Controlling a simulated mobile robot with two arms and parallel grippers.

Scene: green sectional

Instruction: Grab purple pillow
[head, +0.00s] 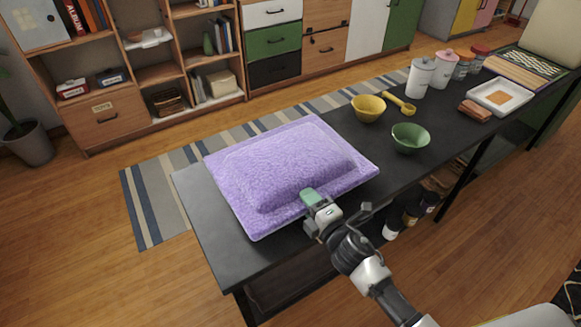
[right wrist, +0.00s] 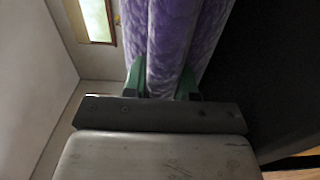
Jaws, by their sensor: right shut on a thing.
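The purple pillow (head: 285,165) lies flat on the left end of the black table in the head view. My right gripper (head: 312,198) is at the pillow's near edge and is shut on it. In the right wrist view the purple pillow (right wrist: 178,45) stands between the two green fingers of my right gripper (right wrist: 162,80), with its fabric pinched there. The fingertips are partly hidden by the fabric. My left gripper is not in view.
The black table (head: 212,215) also holds a yellow bowl (head: 368,108), a green bowl (head: 410,138), a yellow scoop (head: 400,103), white and pink canisters and a white tray (head: 499,96) to the right. Shelves and cabinets stand behind a striped rug (head: 150,200).

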